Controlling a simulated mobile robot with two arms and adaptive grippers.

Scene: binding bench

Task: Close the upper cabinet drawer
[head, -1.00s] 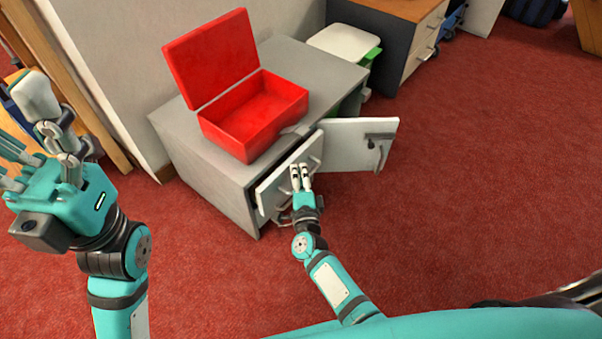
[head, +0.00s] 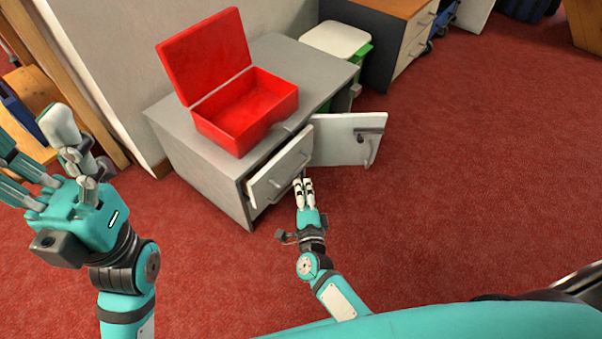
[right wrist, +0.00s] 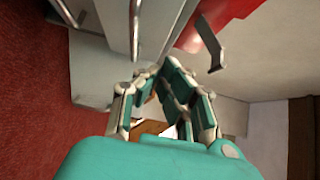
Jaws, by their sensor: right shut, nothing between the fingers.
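The grey cabinet (head: 200,165) stands against the wall. Its upper drawer (head: 275,178), with a white front and a bar handle (head: 293,167), stands partly out from the cabinet. A dark gap shows behind its front. My right gripper (head: 304,182) is shut and empty, just in front of the drawer's right end, near the handle; I cannot tell if it touches. Its fingers also show in the right wrist view (right wrist: 160,75), close to a pale panel and bar handle. My left gripper (head: 45,160) is open and empty, raised at the far left, away from the cabinet.
An open red box (head: 250,110) sits on the cabinet top. A white hinged cabinet door (head: 340,145) stands open right of the drawer. A bin with a white lid (head: 335,38) stands behind. The red carpet (head: 450,180) to the right is clear.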

